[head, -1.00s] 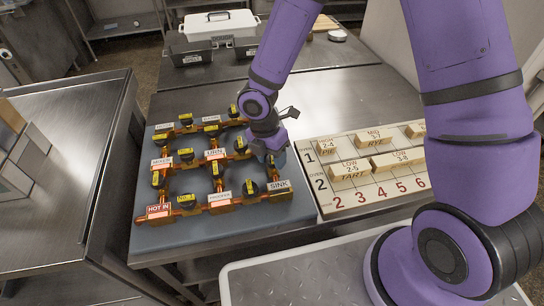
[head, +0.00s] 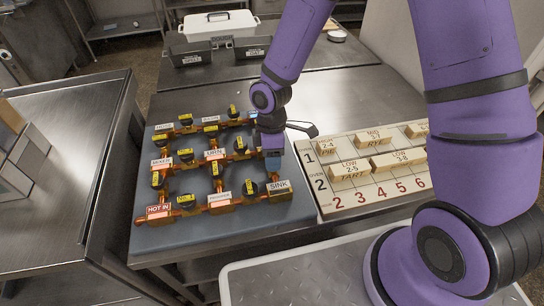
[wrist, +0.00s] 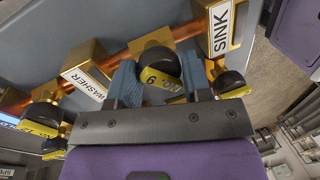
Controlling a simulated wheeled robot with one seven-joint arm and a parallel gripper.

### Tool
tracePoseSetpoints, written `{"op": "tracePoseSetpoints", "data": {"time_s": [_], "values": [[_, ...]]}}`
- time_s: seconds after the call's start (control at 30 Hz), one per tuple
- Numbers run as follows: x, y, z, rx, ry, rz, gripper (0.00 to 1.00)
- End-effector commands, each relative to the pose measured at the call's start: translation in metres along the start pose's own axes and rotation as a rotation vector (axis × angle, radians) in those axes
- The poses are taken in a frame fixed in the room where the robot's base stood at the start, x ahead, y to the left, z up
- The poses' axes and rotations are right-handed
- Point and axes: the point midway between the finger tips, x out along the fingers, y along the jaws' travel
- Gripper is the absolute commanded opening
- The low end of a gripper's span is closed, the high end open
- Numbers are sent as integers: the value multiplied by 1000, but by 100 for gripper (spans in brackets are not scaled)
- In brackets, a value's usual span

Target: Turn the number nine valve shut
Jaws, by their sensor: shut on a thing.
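The number nine valve (wrist: 162,72) has a black round knob with a yellow label, whose writing shows upside down in the wrist view. It sits on the copper pipe between the WASHER block (wrist: 88,77) and the SINK block (wrist: 222,30). My gripper (wrist: 160,82) has its blue fingers on either side of the knob and is shut on it. The yellow label lies at an angle to the pipe. In the head view my gripper (head: 272,163) points down at the right edge of the valve board (head: 225,228), just behind the SINK block, and hides the valve.
Several other black and yellow valves stand close by on the board, one (wrist: 231,82) beside my right finger in the wrist view. An oven chart board (head: 350,196) with wooden blocks lies to the right. Black bins (head: 190,55) and a white container (head: 218,24) stand behind.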

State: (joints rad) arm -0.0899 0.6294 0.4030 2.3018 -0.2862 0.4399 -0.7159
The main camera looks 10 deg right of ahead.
Motion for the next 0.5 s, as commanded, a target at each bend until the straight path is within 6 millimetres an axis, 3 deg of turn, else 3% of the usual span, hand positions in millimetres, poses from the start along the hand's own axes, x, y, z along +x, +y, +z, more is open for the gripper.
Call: {"op": "tracePoseSetpoints", "data": {"time_s": [0.5], "values": [[-2,3,2,443,96,7,21]]}}
